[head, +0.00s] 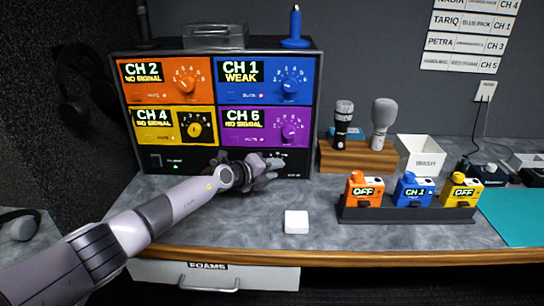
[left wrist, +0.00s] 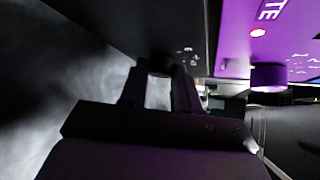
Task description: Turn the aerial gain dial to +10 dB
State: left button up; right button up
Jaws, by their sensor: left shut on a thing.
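The receiver rack (head: 217,162) stands at the back left of the desk, with four coloured channel panels above a black bottom strip. My left gripper (head: 274,163) is at the right part of this strip and covers the dial there in the head view. In the left wrist view its two fingers (left wrist: 160,88) are shut on a dark dial (left wrist: 160,66) on the black panel. Small pale marks show beside the dial, too small to read, so its setting cannot be told. My right gripper is not in view.
The purple CH 6 panel (head: 240,122) is just above my gripper; its knob (left wrist: 268,77) shows in the left wrist view. A white block (head: 296,222) lies on the desk in front. A dark tray (head: 400,213) of colour-topped packs and a wooden microphone stand (head: 352,160) are to the right.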

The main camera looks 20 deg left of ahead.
pick_arm(q)
jog(key=shift+r+m+y+p, duration=0.3)
jog(key=shift+r+p, duration=0.05)
jog(key=shift+p, duration=0.35)
jog(key=shift+d+m+g+y+p, duration=0.1)
jog(key=shift+m+g+y+p, duration=0.2)
jog(key=shift+m+g+y, duration=0.1)
jog(key=shift+w+d+m+g+y, duration=0.1)
jog(key=shift+d+m+g+y, duration=0.1)
jog(key=shift+m+g+y, duration=1)
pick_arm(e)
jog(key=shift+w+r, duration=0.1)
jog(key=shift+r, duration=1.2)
pick_arm(q)
jog(key=shift+t+y, duration=0.4)
jog(key=o, duration=1.1)
jog(key=shift+c, duration=0.2)
